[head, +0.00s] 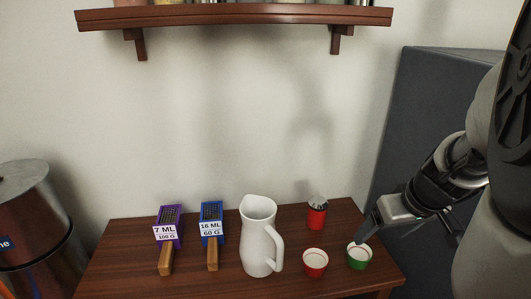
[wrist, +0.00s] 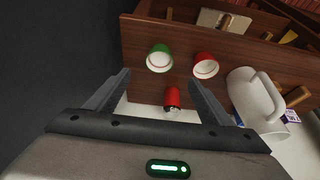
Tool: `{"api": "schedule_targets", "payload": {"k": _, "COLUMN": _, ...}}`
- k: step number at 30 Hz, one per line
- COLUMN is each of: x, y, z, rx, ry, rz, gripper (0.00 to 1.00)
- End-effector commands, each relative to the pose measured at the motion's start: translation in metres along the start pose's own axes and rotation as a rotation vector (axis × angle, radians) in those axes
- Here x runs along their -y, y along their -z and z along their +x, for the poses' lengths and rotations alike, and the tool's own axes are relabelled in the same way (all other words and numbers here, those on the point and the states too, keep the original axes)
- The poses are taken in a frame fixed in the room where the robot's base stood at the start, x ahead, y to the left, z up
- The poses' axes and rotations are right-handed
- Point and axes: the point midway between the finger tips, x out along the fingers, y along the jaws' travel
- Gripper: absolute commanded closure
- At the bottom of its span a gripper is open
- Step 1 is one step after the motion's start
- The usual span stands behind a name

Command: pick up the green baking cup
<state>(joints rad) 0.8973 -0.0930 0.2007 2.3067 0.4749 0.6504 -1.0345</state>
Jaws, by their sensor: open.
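The green baking cup (head: 358,262), white inside, stands upright near the right front of the brown wooden table. It also shows in the wrist view (wrist: 158,49), just ahead of my fingertips and roughly centred between them. My gripper (head: 364,236) comes in from the right in the head view, with a finger tip at the cup's back rim. In the wrist view my gripper (wrist: 158,77) has its two fingers spread wide with nothing held between them. I cannot tell whether a finger touches the cup.
A red baking cup (head: 315,268) stands left of the green one. A red shaker (head: 317,218) stands behind them, and a white pitcher (head: 256,235) further left. Two wooden-handled tools, purple (head: 167,232) and blue (head: 212,228), lie at left. A shelf (head: 235,17) hangs above.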

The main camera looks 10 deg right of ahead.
Motion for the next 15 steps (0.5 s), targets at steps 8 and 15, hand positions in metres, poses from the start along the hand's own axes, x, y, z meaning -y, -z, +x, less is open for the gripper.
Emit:
{"api": "schedule_targets", "payload": {"k": 8, "x": 0.001, "y": -0.001, "z": 0.064, "rx": 0.003, "ry": 0.006, "rz": 0.004, "gripper": 0.25}}
{"api": "schedule_targets", "payload": {"k": 15, "x": 0.0, "y": 0.0, "z": 0.099, "rx": 0.0, "ry": 0.002, "rz": 0.003, "gripper": 0.25}}
